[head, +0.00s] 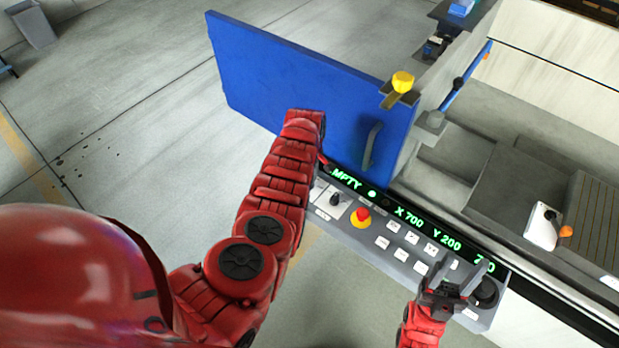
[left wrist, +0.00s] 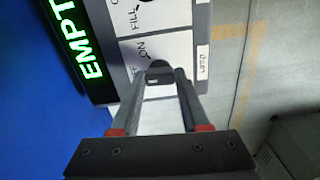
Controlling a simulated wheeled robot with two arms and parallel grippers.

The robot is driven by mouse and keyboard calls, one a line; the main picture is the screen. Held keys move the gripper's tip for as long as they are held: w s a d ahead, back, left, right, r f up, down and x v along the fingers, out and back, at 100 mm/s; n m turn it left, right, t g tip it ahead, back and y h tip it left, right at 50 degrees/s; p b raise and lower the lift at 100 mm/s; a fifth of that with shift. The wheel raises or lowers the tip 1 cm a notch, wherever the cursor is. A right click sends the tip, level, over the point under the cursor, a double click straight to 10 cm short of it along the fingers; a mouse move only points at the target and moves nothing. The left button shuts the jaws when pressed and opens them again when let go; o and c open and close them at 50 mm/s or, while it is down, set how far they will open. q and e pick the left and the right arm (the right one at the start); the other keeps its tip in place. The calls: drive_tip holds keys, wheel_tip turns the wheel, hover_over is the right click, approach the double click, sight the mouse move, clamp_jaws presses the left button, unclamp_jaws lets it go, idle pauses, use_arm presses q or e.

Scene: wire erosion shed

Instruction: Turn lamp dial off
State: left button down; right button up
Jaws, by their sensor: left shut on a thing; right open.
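The lamp dial (left wrist: 159,66) is a small dark knob on a white plate marked OFF and ON, with a "Lamp" label beside it, in the left wrist view. My left gripper (left wrist: 160,80) is shut on the dial, a fingertip on each side. The fingers partly cover the dial and plate, so I cannot tell its exact setting. In the head view my left arm hides this dial and the left fingertips. My right gripper (head: 468,275) is open, over the right end of the control panel (head: 383,262), near a round black knob (head: 485,292).
The panel carries a red emergency button (head: 361,216), another dark dial (head: 336,199), several white buttons and a green-lettered display (head: 407,217). A blue door (head: 290,80) with a grey handle (head: 371,146) stands behind my left arm. Open floor lies left.

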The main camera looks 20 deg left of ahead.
use_arm(q)
drive_tip(key=shift+n, duration=0.4)
drive_tip(key=shift+c, duration=2)
unclamp_jaws()
drive_tip(key=shift+d+r, duration=0.1)
drive_tip(key=shift+r, duration=0.4)
wheel_tip(320, 180, up, 4)
drive_tip(key=shift+r, duration=0.25)
wheel_tip(320, 180, up, 12)
drive_tip(key=b, duration=0.3)
